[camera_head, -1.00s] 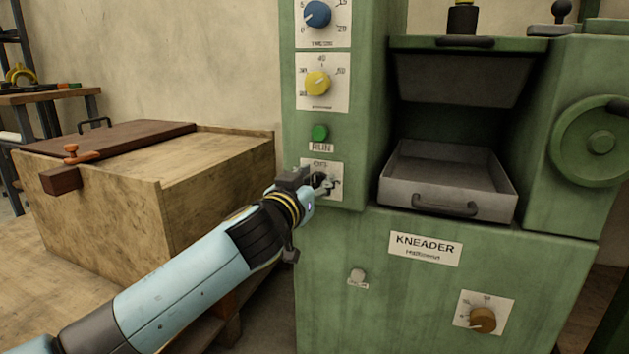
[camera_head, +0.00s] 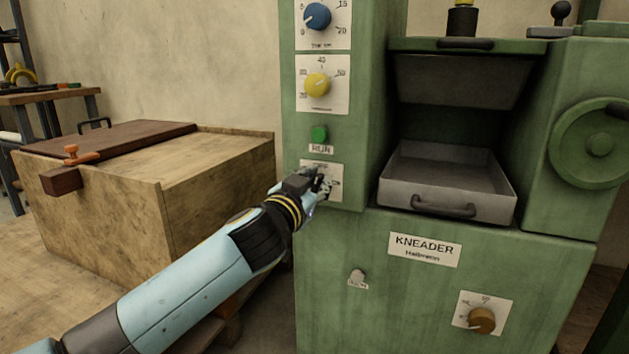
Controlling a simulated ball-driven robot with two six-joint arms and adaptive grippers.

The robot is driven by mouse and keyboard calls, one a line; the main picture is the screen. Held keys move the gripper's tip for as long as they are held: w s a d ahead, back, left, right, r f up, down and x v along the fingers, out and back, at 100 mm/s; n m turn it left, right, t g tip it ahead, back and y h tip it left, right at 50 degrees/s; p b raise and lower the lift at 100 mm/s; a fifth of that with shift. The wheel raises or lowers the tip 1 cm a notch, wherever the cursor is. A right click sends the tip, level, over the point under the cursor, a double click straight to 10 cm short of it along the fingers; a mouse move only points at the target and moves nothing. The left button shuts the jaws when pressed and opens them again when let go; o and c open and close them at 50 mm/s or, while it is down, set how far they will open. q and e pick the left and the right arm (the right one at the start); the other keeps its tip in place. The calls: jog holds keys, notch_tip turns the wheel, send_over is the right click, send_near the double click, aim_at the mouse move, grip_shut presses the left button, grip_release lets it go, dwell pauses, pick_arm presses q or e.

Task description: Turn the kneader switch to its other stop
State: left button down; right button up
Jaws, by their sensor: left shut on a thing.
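The green kneader machine (camera_head: 340,285) stands in front of me with a "KNEADER" label (camera_head: 425,248). Its switch sits on a white plate (camera_head: 335,192) on the left column, below the green RUN button (camera_head: 319,133). My left gripper (camera_head: 324,184) is at that plate, shut on the switch. The gripper covers the switch and most of the plate, so the switch's angle cannot be read. My right gripper is not in view.
Above are a yellow knob (camera_head: 317,85) and a blue knob (camera_head: 317,15). A grey tray (camera_head: 445,185) sits in the machine's opening, with a handwheel (camera_head: 600,142) to its right. A brown knob (camera_head: 481,320) is low right. A wooden chest (camera_head: 90,205) stands left.

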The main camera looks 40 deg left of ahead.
pick_arm(q)
jog(key=m, duration=0.4)
jog(key=shift+d+m+p, duration=0.2)
jog(key=shift+m+p, duration=0.1)
jog(key=shift+p, duration=0.1)
jog(key=m, duration=0.2)
jog(key=shift+d+f+m, duration=0.1)
jog(key=shift+f+m, duration=0.05)
jog(key=shift+m, duration=0.15)
jog(key=m+p, duration=0.1)
jog(key=m, duration=0.2)
jog(key=shift+d+f+m, duration=0.1)
jog(key=shift+f+m, duration=0.05)
jog(key=shift+m, duration=0.25)
jog(key=m, duration=0.4)
jog(key=shift+f+p, duration=0.25)
jog(key=shift+p, duration=0.1)
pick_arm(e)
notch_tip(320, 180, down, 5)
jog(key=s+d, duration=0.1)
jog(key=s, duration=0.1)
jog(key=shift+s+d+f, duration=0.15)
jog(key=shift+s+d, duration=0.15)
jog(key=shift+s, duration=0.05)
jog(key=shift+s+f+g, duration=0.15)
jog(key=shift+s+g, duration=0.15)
